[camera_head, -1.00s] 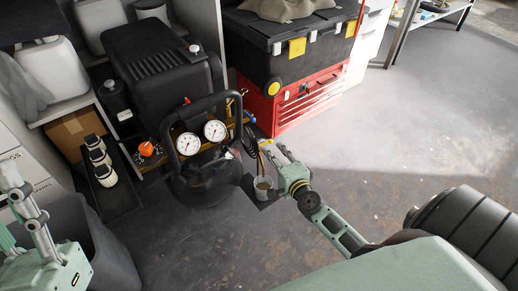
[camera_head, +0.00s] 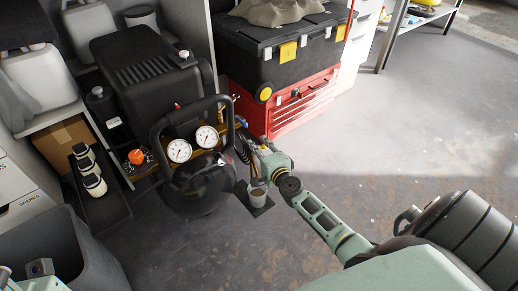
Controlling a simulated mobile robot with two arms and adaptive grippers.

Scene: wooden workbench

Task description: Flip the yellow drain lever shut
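The air compressor, with a black tank (camera_head: 200,190), black handle frame and two white gauges (camera_head: 179,150), stands on the floor at centre left. My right gripper (camera_head: 257,153) is beside the compressor's right side, by the hoses and brass fittings. The yellow drain lever cannot be made out now; the gripper seems to cover it. The gripper's fingers are too small and overlapped to tell whether they are open or touch the lever. Only small parts of my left arm show at the bottom left corner, and its gripper's state is unclear.
A red tool chest (camera_head: 300,108) with a black toolbox (camera_head: 280,52) stands behind. A grey bin (camera_head: 75,250) is at lower left. The floor at right is open.

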